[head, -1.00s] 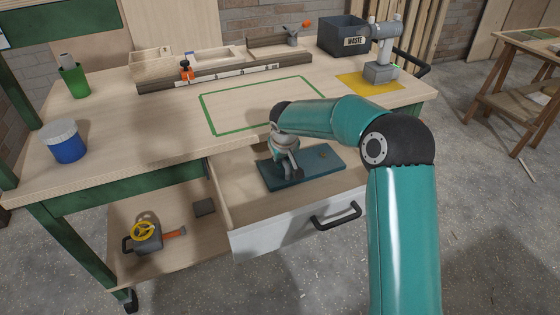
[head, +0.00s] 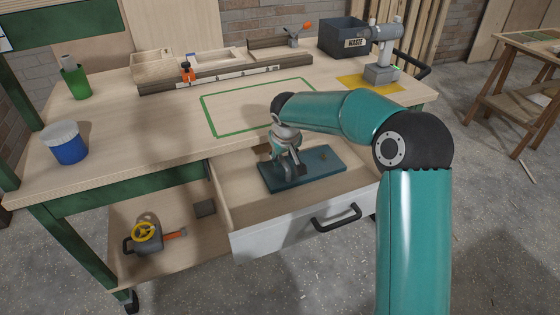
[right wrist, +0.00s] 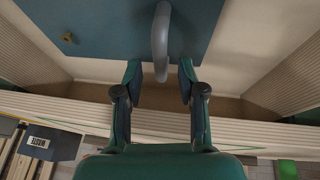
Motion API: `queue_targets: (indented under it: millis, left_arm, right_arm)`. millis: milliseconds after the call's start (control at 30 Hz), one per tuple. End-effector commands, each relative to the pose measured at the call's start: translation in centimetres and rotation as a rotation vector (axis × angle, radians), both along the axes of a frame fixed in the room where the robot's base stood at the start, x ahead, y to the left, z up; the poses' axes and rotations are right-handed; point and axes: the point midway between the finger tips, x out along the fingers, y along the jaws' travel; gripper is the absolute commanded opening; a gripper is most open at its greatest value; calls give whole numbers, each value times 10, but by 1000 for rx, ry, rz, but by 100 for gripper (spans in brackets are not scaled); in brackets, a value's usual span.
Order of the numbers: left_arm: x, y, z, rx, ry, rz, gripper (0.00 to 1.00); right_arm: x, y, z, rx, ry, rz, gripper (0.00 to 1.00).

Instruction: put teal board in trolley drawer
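The teal board (head: 322,172) is inside the open trolley drawer (head: 237,206), and appears to lie flat on its floor. The board (right wrist: 110,28) has a curved grey handle (right wrist: 160,42) and a small brass-coloured knob (right wrist: 68,38). My right gripper (head: 290,173) is over the board at the handle. In the right wrist view its two fingers (right wrist: 160,75) are spread apart, one on each side of the handle's end, with gaps to both. My left gripper is not in view.
The drawer front has a black handle (head: 337,217). The benchtop above carries a green outlined rectangle (head: 213,122), a blue-and-white tub (head: 66,143), a green cup (head: 75,80), a waste bin (head: 343,36) and a drill (head: 381,52). A lower shelf (head: 177,263) is at left.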

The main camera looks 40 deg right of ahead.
Motion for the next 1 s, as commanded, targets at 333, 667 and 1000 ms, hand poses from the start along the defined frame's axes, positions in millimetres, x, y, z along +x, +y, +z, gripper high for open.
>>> queue_targets:
  millis: [333,667,1000]
  left_arm:
    - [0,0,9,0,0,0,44]
    - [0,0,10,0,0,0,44]
    - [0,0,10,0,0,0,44]
  right_arm:
    - [-22,15,61,0,-2,2,40]
    - [-28,18,74,0,0,1,40]
    - [-27,18,74,0,0,1,40]
